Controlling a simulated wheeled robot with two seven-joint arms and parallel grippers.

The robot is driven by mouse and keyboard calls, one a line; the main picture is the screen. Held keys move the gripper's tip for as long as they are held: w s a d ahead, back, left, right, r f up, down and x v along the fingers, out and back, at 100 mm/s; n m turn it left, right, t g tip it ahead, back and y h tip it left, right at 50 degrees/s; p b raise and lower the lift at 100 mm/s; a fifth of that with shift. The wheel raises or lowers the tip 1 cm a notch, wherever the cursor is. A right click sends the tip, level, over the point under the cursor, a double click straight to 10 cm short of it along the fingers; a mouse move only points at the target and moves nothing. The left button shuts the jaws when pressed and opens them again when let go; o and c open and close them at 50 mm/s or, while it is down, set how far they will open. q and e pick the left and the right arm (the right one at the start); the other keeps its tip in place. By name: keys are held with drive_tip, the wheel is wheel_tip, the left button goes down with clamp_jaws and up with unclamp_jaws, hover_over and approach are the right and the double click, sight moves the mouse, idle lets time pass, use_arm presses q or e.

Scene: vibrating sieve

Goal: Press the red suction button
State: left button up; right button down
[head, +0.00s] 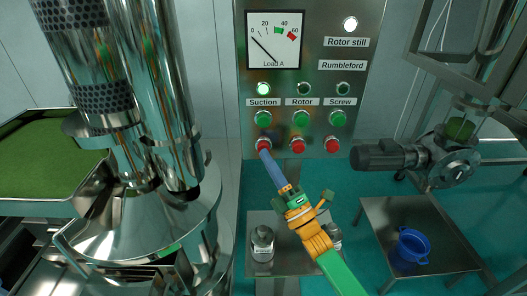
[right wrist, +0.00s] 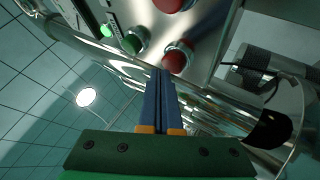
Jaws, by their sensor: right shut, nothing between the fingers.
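The red suction button (head: 263,144) sits at the lower left of the steel control panel, below a green button (head: 263,118) and the "Suction" label. My right gripper (head: 265,154) has its blue fingers pressed together, with the tips at the lower edge of this red button. In the right wrist view the shut fingers (right wrist: 162,72) end right beside a red button (right wrist: 177,57), with nothing held. I cannot tell whether the tips touch it. My left gripper is not in view.
Red rotor (head: 298,146) and screw (head: 332,145) buttons stand close to the right. The large steel sieve machine (head: 150,225) is at left. A motor (head: 385,154) and a table with a blue bucket (head: 410,247) are at right. A jar (head: 262,243) stands on a low table.

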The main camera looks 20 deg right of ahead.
drive_tip(key=shift+w+d+b, duration=0.15)
drive_tip(key=shift+w+b, duration=0.3)
drive_tip(key=shift+b, duration=0.05)
idle(0.7)
drive_tip(key=shift+r, duration=0.1)
drive_tip(key=shift+s+a+p, duration=0.25)
drive_tip(key=shift+s+p, duration=0.4)
drive_tip(key=shift+s, duration=0.2)
drive_tip(key=s+p, duration=0.1)
drive_tip(key=s, duration=0.1)
drive_tip(key=s+a+p, duration=0.1)
drive_tip(key=s, duration=0.1)
drive_tip(key=shift+s+a+p, duration=0.2)
drive_tip(key=shift+s+p, duration=0.2)
idle(0.5)
